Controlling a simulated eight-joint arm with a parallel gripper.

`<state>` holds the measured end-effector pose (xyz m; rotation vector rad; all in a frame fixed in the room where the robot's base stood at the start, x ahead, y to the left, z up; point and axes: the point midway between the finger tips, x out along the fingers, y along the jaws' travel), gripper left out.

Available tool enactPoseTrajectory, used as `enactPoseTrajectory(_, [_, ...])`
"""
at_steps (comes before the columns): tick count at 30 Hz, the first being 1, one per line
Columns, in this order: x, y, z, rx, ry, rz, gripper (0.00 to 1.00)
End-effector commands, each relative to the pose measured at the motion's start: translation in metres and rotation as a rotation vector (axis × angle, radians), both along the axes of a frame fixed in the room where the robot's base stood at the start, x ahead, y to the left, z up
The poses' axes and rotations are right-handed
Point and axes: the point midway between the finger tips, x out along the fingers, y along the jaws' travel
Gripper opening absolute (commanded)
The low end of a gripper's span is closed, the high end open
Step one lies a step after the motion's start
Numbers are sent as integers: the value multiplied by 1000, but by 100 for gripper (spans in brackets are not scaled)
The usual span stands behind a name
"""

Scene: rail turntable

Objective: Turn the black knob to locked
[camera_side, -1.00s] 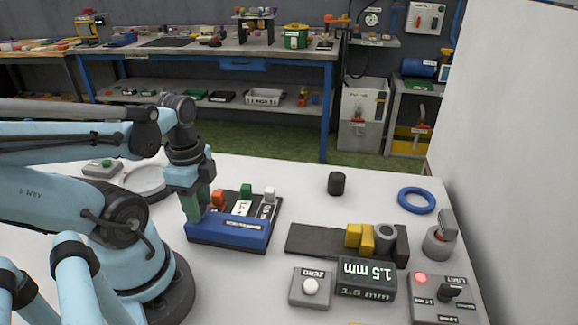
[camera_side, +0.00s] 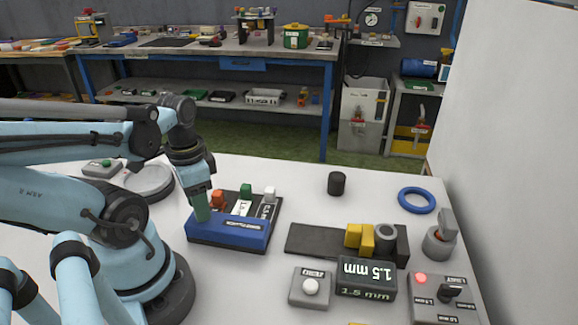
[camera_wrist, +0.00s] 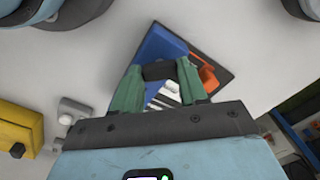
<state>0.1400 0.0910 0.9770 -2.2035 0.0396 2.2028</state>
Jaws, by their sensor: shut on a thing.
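The black knob (camera_wrist: 158,71) shows in the wrist view between my two green fingertips, on a blue block with a dark base. My gripper (camera_wrist: 157,82) is shut on it, with one finger on each side. In the side view my gripper (camera_side: 202,208) points down at the left end of the blue block (camera_side: 240,232). There the fingers hide the knob, so I cannot read its position. I cannot make out a locked mark.
A dark cylinder (camera_side: 336,183) stands to the right. A grey box with a black switch (camera_side: 451,291) sits at the lower right.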

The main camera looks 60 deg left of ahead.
Motion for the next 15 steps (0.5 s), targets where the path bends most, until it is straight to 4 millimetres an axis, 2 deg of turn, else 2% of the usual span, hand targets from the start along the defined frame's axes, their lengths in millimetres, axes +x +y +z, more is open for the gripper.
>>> enactPoseTrajectory(15, [0,0,0,-1,1,483,12])
